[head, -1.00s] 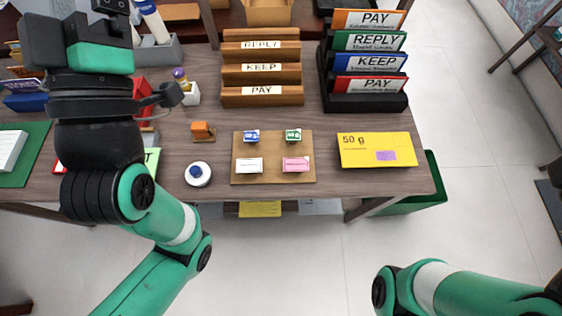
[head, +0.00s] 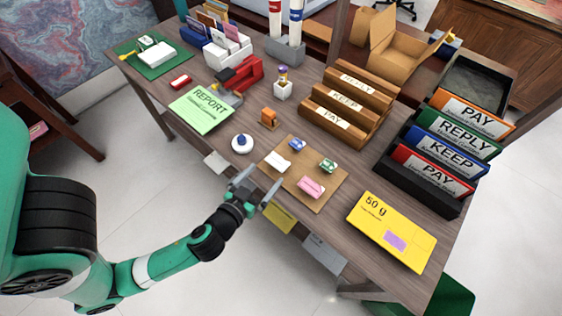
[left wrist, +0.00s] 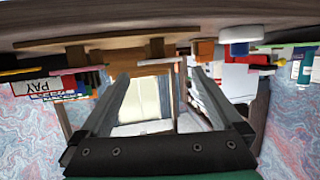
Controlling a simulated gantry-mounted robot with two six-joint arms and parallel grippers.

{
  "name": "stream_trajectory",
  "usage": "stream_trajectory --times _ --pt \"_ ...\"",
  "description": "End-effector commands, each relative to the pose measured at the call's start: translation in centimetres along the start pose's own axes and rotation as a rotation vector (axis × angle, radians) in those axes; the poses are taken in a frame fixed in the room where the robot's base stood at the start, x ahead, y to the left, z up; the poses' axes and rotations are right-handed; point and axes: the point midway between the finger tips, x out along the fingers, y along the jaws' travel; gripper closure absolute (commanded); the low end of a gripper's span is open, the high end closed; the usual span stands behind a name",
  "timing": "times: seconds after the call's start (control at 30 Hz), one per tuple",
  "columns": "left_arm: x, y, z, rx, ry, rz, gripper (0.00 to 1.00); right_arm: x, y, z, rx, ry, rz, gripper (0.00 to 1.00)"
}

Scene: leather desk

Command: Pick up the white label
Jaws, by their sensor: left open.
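The white label (head: 277,162) lies on the brown board (head: 291,191) at its left side, near the front edge of the desk. A pink label (head: 311,187), a blue one (head: 297,145) and a green one (head: 328,166) share the board. My left gripper (head: 257,183) is open and empty, just in front of the desk edge and apart from the white label. My right gripper is out of view.
A round white and blue item (head: 242,144) and an orange item (head: 269,118) are near the board. A yellow 50 g parcel (head: 390,230) lies to the right. Wooden racks (head: 345,107) stand behind.

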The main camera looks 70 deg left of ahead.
Motion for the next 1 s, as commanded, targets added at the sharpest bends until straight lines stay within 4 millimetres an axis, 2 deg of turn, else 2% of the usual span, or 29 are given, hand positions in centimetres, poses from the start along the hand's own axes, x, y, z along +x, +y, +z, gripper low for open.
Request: stream_trajectory --times 0.2,0.3,0.53,0.8,1.0 --pt "3.8 -0.1 -0.1 -0.004 0.003 -0.005 0.0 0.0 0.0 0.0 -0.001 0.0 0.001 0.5" --pt "5.1 -0.1 -0.1 -0.004 0.003 -0.003 0.0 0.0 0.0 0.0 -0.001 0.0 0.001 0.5" --pt "6.0 0.0 -0.1 -0.003 0.003 -0.001 0.0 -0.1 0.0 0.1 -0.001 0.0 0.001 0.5" --pt "10.6 0.0 -0.1 -0.003 0.004 -0.002 0.0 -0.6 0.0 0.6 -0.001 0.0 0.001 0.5" --pt "11.2 0.0 -0.1 -0.001 0.002 0.0 0.0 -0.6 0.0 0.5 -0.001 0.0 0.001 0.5"
